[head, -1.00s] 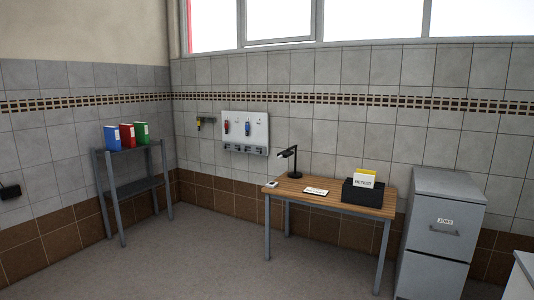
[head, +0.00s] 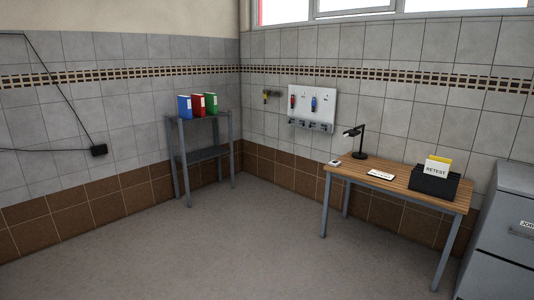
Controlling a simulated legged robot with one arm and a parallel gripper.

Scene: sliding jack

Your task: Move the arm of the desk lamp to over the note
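The black desk lamp (head: 361,142) stands near the back left of a wooden desk (head: 402,184) at the right of the head view. Its base is on the desktop, its post is upright, and its arm reaches to the left and forward from the post. A white note (head: 381,175) with dark writing lies flat on the desk, in front and to the right of the lamp. The lamp's head is left of the note, not above it. My gripper is not in view.
A black box (head: 434,184) with a RETEST card stands on the desk's right. A small white item (head: 333,163) lies at its left corner. A grey cabinet (head: 502,232) is at far right, and a shelf with binders (head: 203,152) at the back. The floor (head: 215,245) is clear.

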